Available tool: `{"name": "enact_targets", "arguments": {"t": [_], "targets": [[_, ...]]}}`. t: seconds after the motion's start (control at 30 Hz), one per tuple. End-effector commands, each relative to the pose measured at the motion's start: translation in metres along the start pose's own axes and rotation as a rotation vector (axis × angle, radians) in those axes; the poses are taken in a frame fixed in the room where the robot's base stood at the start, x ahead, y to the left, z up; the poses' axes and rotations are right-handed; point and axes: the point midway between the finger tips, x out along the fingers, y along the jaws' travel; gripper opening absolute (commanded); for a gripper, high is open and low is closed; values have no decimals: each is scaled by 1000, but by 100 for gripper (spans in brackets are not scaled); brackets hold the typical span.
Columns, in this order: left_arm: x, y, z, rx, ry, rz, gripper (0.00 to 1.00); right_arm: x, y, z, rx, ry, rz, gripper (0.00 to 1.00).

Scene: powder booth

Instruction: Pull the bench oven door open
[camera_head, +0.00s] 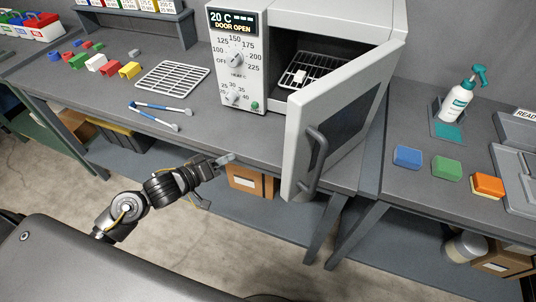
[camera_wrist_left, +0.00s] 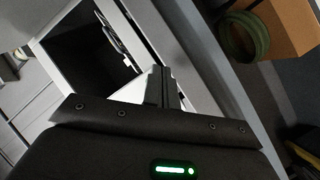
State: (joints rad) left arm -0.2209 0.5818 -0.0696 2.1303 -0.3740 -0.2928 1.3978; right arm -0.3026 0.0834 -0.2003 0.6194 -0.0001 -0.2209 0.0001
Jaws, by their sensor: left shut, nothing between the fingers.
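The bench oven (camera_head: 237,62) stands on the bench, and its display reads "20 C" and "DOOR OPEN". Its door (camera_head: 345,115) stands wide open, swung out to the right past the bench's front edge, with a dark vertical handle (camera_head: 316,160) on it. A wire rack with a small white piece (camera_head: 300,76) shows inside the cavity. My left gripper (camera_head: 228,159) is shut and empty, in front of the bench edge, left of the door and apart from the handle. In the left wrist view its fingers (camera_wrist_left: 162,88) are together. My right gripper is not in view.
A wire rack (camera_head: 173,79) and blue-handled tongs (camera_head: 160,109) lie on the bench left of the oven. Colored blocks (camera_head: 103,64) lie further left. A spray bottle (camera_head: 457,103) and blue, green and orange sponges (camera_head: 447,169) sit on the right bench. A cardboard box (camera_head: 250,181) is below.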

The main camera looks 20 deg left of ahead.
Motion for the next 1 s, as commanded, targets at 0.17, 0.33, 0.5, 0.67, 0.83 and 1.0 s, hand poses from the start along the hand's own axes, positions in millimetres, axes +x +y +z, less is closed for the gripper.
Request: {"name": "enact_targets", "arguments": {"t": [0.17, 0.33, 0.5, 0.67, 0.83, 1.0], "targets": [[-7, 43, -35, -149, -64, 229, 0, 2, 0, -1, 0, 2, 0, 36], [-33, 93, -58, -355, -280, 445, 0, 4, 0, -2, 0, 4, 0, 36], [-67, 126, -68, -541, -547, 527, 0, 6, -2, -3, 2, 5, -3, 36], [-85, 137, -71, -626, -676, 529, 0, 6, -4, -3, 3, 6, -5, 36], [-88, 140, -71, -645, -700, 529, 0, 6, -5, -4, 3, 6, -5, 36], [-80, 148, -67, -644, -697, 532, 0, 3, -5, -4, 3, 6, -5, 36]]}}
